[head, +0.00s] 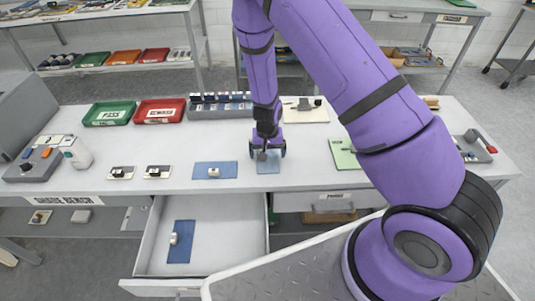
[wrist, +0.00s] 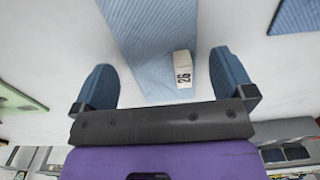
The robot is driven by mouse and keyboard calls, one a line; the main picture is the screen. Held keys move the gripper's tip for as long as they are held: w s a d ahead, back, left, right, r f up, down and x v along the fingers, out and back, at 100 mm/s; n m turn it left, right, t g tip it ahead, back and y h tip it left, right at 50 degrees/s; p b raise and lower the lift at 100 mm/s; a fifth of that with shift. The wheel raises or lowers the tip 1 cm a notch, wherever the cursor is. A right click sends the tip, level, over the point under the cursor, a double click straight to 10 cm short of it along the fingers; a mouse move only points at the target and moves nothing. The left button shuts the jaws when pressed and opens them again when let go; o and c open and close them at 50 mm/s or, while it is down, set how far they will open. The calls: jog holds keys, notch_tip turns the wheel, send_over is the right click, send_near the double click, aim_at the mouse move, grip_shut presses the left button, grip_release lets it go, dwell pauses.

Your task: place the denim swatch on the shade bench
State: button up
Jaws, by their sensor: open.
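Three blue swatches with small pale tags show in the head view. One light blue swatch (head: 268,167) lies on the white shade bench (head: 110,184), under my gripper (head: 267,149). A darker swatch (head: 228,171) lies flat to its left. A third swatch (head: 180,252) lies in the open drawer. In the wrist view, my gripper (wrist: 164,85) is open. The light blue swatch (wrist: 150,40) runs between its fingers, with a white tag block (wrist: 183,69) marked 26 closer to the right finger. I cannot tell whether the fingers touch the cloth.
The open drawer (head: 258,208) juts out at the front. Green tray (head: 110,122) and red tray (head: 160,119) stand at the back left, beside a grey rack (head: 220,113). A green board (head: 342,160) lies right of my gripper. Small tagged blocks (head: 122,173) sit on the left.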

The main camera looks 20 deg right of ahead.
jog(key=s+d+r+n+t+y, duration=0.1)
jog(key=s+r, duration=0.2)
jog(key=r, duration=0.8)
jog(key=s+r+y, duration=0.1)
jog(key=s+r, duration=0.1)
jog(key=r, duration=1)
jog(key=s+d+r+n+t+y, duration=0.1)
jog(key=s+r, duration=0.2)
jog(key=r, duration=0.8)
jog(key=s+d+r+t+h, duration=0.1)
jog(key=s+d+r, duration=0.1)
jog(key=s+r, duration=0.5)
jog(key=s+d+r+n+t+h, duration=0.1)
jog(key=s+d+r+t+h, duration=0.1)
jog(key=s+r, duration=0.5)
jog(key=s+d, duration=0.1)
jog(key=s, duration=0.5)
jog(key=shift+s+d+n, duration=0.15)
jog(key=shift+d+n, duration=0.15)
jog(key=shift+a, duration=0.1)
